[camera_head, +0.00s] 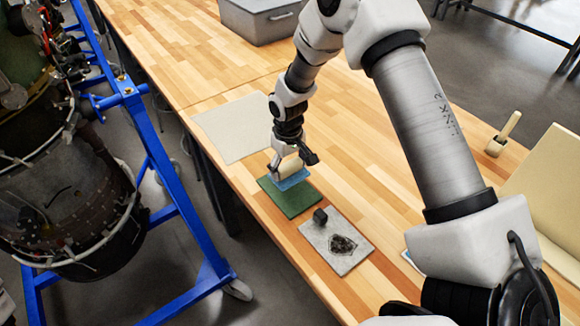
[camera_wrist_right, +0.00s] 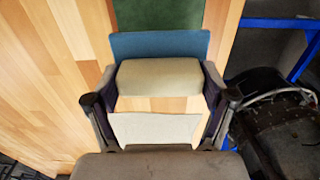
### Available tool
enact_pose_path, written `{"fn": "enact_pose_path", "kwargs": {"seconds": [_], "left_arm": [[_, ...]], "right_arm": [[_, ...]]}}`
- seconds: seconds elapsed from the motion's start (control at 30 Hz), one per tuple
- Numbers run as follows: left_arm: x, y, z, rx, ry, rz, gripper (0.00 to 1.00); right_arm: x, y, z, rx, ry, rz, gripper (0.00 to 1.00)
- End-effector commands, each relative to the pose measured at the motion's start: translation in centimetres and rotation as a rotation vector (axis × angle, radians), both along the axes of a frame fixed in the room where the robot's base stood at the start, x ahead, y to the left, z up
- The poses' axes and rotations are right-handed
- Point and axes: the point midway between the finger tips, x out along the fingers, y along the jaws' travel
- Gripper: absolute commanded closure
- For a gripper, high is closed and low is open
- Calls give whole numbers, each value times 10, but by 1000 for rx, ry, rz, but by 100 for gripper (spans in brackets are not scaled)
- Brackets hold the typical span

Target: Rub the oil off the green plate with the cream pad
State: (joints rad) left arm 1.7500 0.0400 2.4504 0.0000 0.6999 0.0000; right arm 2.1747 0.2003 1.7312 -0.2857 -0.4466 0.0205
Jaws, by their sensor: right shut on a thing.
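The green plate (camera_head: 290,199) lies flat on the wooden bench; its edge also shows at the top of the right wrist view (camera_wrist_right: 160,12). I cannot make out oil on it. My right gripper (camera_head: 293,163) is shut on the cream pad (camera_wrist_right: 160,78), a cream block with a flat blue part along its lower side. The blue part (camera_head: 291,181) is over the far part of the green plate; I cannot tell whether it touches. The pad and gripper hide part of the plate. My left gripper is not in view.
A pale sheet (camera_head: 232,127) lies beyond the green plate. A grey plate (camera_head: 352,262) with a dark patch and a small black block (camera_head: 320,216) lies nearer. A blue turbine stand (camera_head: 150,140) is left.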

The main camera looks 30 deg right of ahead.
Motion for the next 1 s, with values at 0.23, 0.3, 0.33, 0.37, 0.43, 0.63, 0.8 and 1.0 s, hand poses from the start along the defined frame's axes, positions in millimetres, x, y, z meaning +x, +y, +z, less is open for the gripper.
{"fn": "enact_pose_path", "kwargs": {"seconds": [0.23, 0.3, 0.33, 0.37, 0.43, 0.63, 0.8, 1.0], "left_arm": [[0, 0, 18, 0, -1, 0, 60], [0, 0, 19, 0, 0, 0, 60], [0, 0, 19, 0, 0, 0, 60], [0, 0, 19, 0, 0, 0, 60], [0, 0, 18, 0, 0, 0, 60], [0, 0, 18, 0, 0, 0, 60], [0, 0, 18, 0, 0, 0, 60], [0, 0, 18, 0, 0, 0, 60]], "right_arm": [[0, 3, 22, 0, 0, 0, 61], [0, 3, 23, 0, 0, 0, 61], [0, 3, 24, 0, 0, 0, 61], [0, 3, 24, 1, 0, 0, 61], [0, 3, 23, 0, 0, 0, 61], [0, 3, 23, 0, 0, 0, 61], [0, 3, 23, 0, 0, 0, 61], [0, 3, 23, 0, 0, 0, 61]]}}
